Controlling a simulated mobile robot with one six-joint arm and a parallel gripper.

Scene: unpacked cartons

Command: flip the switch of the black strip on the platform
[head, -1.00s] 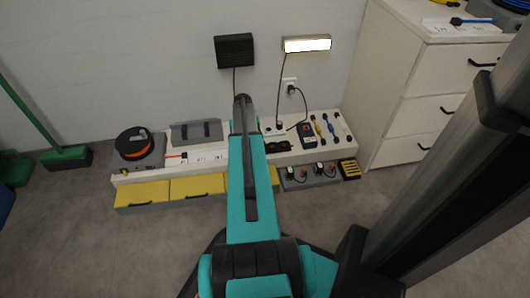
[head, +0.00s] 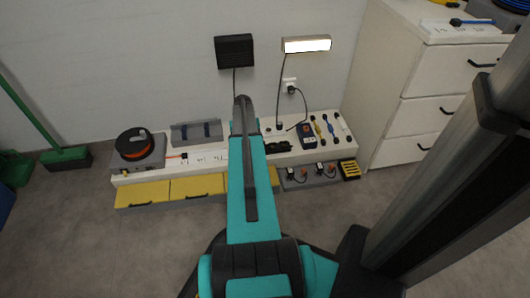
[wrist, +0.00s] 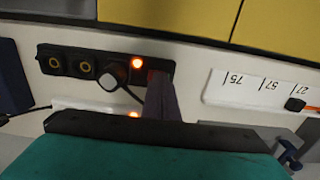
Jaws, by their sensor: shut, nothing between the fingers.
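The black strip (wrist: 68,53) lies on the white platform (wrist: 25,30) in the wrist view, with round sockets, a plug with a cable and a glowing orange-red light (wrist: 136,62) towards its right end. My gripper (wrist: 158,78) is shut and empty, its fingertips over the strip's right end, just right of the light. I cannot tell whether they touch it, and they hide that part of the strip. In the head view the strip (head: 279,147) shows just right of my arm, which hides its left part and my gripper.
A white strip (wrist: 75,104) with another orange light lies beside the black one. A white marked rail (wrist: 255,90) and yellow drawers (wrist: 170,14) are close by. In the head view, a meter (head: 307,135), an orange cable reel (head: 135,143) and a wall lamp (head: 306,45) are around.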

